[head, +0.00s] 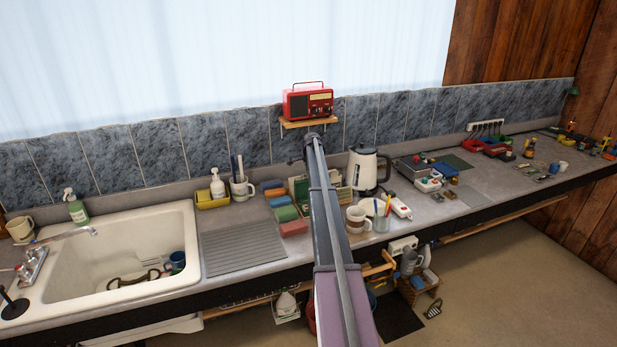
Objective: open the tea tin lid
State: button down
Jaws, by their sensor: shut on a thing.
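I cannot make out the tea tin or its lid for certain. A dark green box-like thing (300,189) stands on the counter just left of my arm, partly hidden by it; I cannot tell whether it is the tin. My arm rises through the middle of the head view, and its far end is in front of the tiled wall below the red radio. My gripper does not show; it seems hidden behind my arm. What it holds cannot be seen.
A red radio (308,102) sits on a small wooden shelf (291,124). A white kettle (362,168), a mug (356,218) and a pen cup (382,218) stand right of my arm. Coloured sponges (288,214), a ridged drainer (243,250) and a sink (110,235) lie left.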

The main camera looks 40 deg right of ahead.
jog(key=shift+w+d, duration=0.15)
jog(key=c, duration=1.1)
grip_release()
